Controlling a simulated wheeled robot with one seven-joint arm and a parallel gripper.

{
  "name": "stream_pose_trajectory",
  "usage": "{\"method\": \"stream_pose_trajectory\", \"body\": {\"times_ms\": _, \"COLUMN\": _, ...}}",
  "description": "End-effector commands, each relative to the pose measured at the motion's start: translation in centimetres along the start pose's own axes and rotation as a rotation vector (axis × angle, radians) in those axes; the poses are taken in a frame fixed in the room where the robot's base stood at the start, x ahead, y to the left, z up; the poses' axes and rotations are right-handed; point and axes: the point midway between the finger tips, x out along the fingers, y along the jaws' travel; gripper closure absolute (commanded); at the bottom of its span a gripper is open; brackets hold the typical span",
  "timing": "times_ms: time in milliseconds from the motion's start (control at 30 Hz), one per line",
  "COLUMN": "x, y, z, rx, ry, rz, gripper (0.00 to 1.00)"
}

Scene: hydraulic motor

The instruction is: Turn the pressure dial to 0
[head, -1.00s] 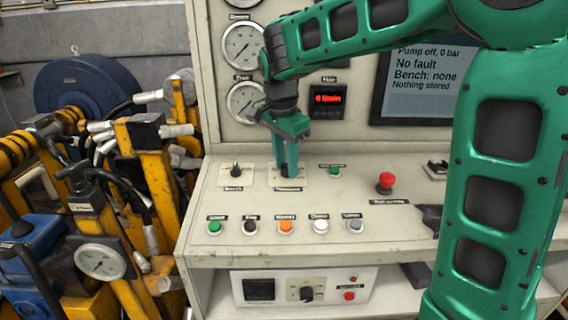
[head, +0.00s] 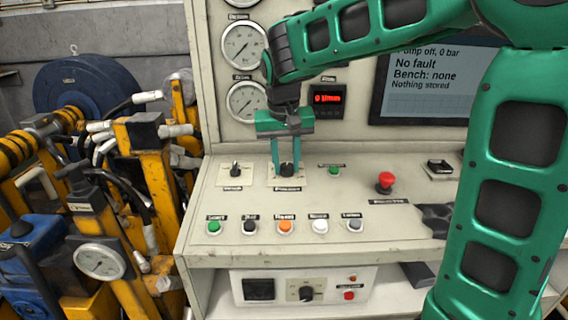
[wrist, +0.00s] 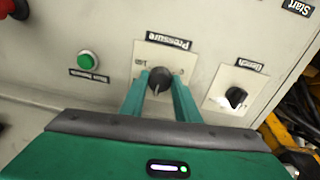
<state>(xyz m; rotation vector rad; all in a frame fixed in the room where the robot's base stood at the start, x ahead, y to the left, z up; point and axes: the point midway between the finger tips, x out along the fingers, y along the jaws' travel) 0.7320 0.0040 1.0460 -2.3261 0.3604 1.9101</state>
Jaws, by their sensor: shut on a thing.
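The pressure dial (wrist: 160,78) is a dark round knob with a pointer line, on a pale square plate under a "Pressure" label in the wrist view. In the head view the dial (head: 287,170) sits on the sloped panel. My gripper (head: 286,166) points down at it with its two green fingers, one on each side of the knob. The fingers also show in the wrist view (wrist: 160,92), shut on the knob's sides. The scale marks on the plate are too small to read.
The bench knob (head: 235,169) is left of the dial and a green button (head: 334,171) is right of it. A red emergency button (head: 385,181) stands further right. A row of coloured buttons (head: 285,227) lies in front. The screen (head: 430,85) reads pump off, 0 bar.

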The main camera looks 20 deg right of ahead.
Motion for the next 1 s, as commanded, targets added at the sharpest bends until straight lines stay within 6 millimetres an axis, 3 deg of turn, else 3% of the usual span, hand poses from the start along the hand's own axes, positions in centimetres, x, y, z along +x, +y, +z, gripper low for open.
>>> {"method": "stream_pose_trajectory", "body": {"times_ms": 1000, "x": -0.12, "y": 0.36, "z": -0.25, "rx": -0.956, "ry": 0.060, "rz": -0.045, "gripper": 0.94}}
